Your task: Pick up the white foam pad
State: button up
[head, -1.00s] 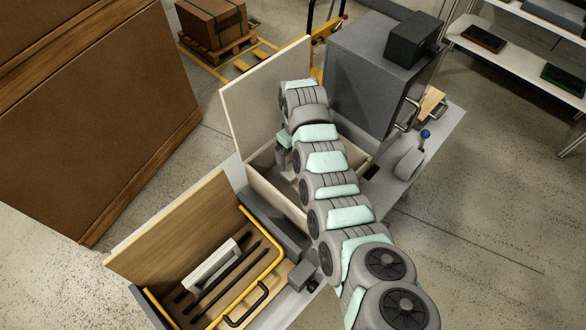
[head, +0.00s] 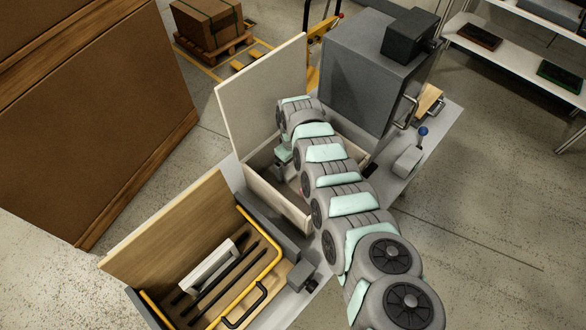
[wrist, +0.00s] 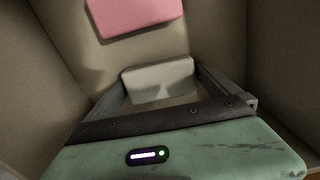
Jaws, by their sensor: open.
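The white foam pad (wrist: 158,78) lies on the floor of an open wooden box, in the middle of the wrist view. My gripper (wrist: 162,84) is open, with one finger at the left of the pad and one at the right. The pad shows between the fingertips; I cannot tell whether they touch it. In the head view my gripper (head: 284,160) reaches down into the box (head: 276,198), and the white pad cannot be made out there.
A pink pad (wrist: 135,16) lies in the box beyond the white one. The box walls stand close around my gripper, and its raised lid (head: 262,95) is behind. A grey cabinet (head: 365,75) stands right of the box, and an open tool case (head: 170,240) stands in front.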

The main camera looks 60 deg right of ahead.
jog(key=shift+c, duration=0.6)
jog(key=c, duration=0.9)
jog(key=shift+r, duration=0.1)
jog(key=shift+c, duration=0.2)
